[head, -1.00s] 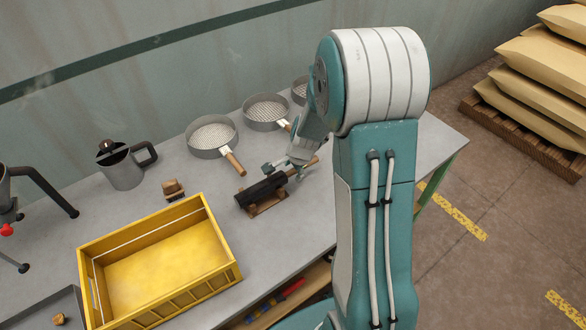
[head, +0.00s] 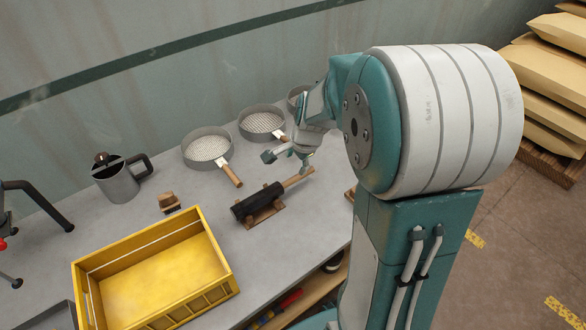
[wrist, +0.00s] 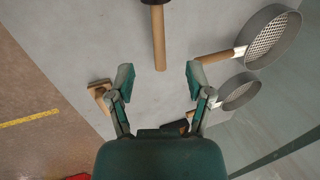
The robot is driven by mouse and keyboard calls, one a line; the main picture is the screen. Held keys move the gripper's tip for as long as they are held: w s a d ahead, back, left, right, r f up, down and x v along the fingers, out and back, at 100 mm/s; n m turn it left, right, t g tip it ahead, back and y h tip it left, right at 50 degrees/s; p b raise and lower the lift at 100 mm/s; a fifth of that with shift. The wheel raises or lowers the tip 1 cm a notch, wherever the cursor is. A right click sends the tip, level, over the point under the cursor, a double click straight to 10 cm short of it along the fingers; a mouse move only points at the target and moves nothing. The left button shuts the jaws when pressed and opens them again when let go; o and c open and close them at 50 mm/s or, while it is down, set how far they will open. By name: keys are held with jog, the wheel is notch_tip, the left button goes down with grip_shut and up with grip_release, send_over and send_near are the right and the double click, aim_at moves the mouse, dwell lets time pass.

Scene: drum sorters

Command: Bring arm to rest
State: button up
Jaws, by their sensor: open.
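My gripper (head: 287,160) is open and empty in the head view, raised over the grey table near the wooden handle of a black-headed tool (head: 258,200). The tool lies on a small wooden cradle (head: 264,218). In the wrist view my gripper (wrist: 160,76) has its two fingers spread wide. The tool's handle (wrist: 159,45) shows beyond and between the fingertips, and no finger appears closed on it. My bent arm fills the right of the head view and hides part of the table.
A yellow crate (head: 228,262) stands empty at the front left. A grey mug-like can (head: 120,184), a small wooden block (head: 168,202) and round sieves (head: 207,146) stand on the table. Sacks (head: 556,85) are stacked on a pallet at the right. A wall runs behind the table.

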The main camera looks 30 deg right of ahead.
jog(key=s+a+r+n+t, duration=0.1)
jog(key=s+a+r+n, duration=0.4)
jog(key=s, duration=0.5)
jog(key=s+a+r+n+t, duration=0.1)
jog(key=s+a+r+n, duration=0.4)
jog(key=s+r+n, duration=0.3)
jog(key=s+n, duration=0.2)
jog(key=shift+a+r+n+h, duration=0.15)
jog(key=shift+r+n+h, duration=0.15)
jog(key=shift+r+n, duration=0.1)
jog(key=shift+w, duration=0.1)
